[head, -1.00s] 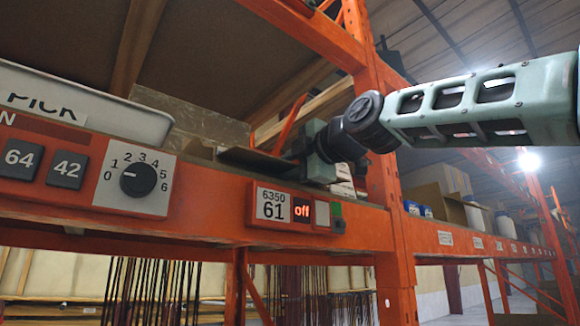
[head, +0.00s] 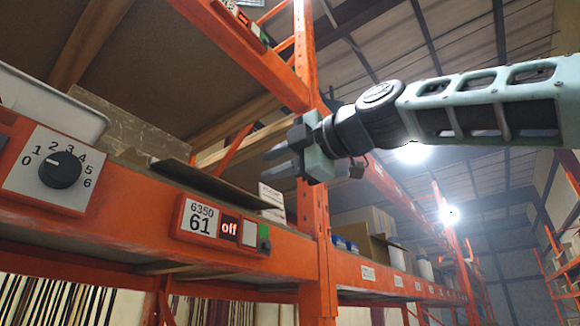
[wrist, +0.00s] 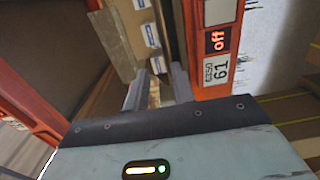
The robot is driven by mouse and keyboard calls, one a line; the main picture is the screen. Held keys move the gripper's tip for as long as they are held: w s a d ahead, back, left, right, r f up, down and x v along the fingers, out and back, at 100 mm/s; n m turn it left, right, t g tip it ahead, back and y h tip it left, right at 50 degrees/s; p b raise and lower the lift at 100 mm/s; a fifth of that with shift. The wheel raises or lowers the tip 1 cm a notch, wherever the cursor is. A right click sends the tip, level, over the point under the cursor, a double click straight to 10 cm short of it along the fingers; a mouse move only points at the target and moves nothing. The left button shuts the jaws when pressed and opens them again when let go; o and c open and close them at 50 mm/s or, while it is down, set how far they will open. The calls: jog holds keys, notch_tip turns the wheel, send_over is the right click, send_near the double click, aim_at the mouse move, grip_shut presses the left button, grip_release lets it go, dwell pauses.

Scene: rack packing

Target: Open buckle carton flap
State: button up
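A carton with a long brown flap (head: 208,186) stands on the orange shelf behind the label 6350 61. The flap sticks out toward the shelf front, seen nearly edge-on; the carton's inside is hidden in the head view. My gripper (head: 270,160) is above and to the right of the flap, apart from it, fingers pointing left. In the wrist view my gripper (wrist: 157,88) has its two fingers spread with a gap between them and nothing held. Beyond them are brown cardboard (wrist: 113,45) and white boxes with blue labels (wrist: 151,35).
The orange beam carries a dial (head: 60,170) and the label unit 6350 61 (head: 222,226) reading "off". An orange upright (head: 312,240) stands right of the carton. A white bin (head: 50,105) sits at the left. More cartons and bottles stand on the shelf farther right.

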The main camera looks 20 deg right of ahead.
jog(key=shift+v, duration=1.65)
